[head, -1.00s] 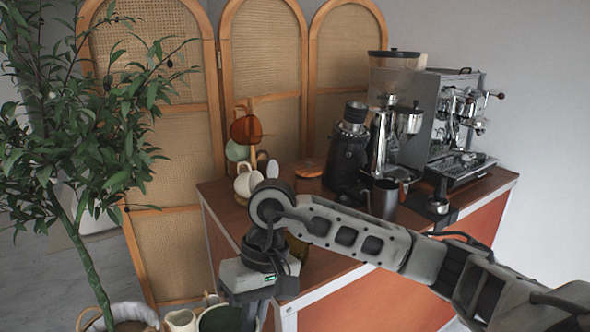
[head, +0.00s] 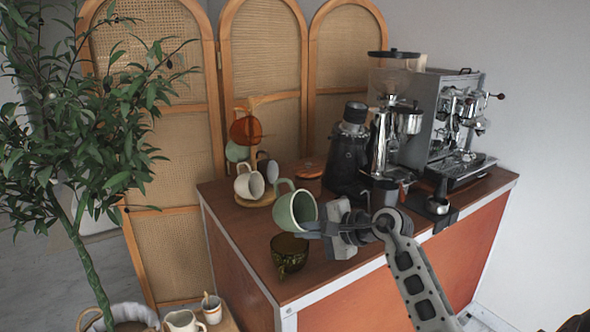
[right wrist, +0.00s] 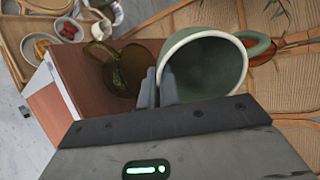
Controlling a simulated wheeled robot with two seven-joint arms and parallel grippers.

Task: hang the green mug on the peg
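The green mug (head: 289,208) is held above the left front part of the cart, tilted on its side with its handle pointing up and left. My right gripper (head: 312,231) is shut on the mug's rim; in the right wrist view the fingers (right wrist: 162,88) pinch the wall of the mug (right wrist: 208,72). The wooden mug stand (head: 252,103) stands behind and left of the held mug. On it are an orange-red mug (head: 246,130), a pale green one (head: 235,152) and a cream one (head: 249,184). A bare peg cannot be clearly made out. My left gripper is out of view.
A dark olive glass mug (head: 289,256) stands on the cart top (head: 232,212) below the held mug. A grinder (head: 391,125), black canister (head: 346,155) and espresso machine (head: 455,125) stand behind and right. A leafy plant (head: 85,140) is left; rattan screens (head: 262,60) are behind.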

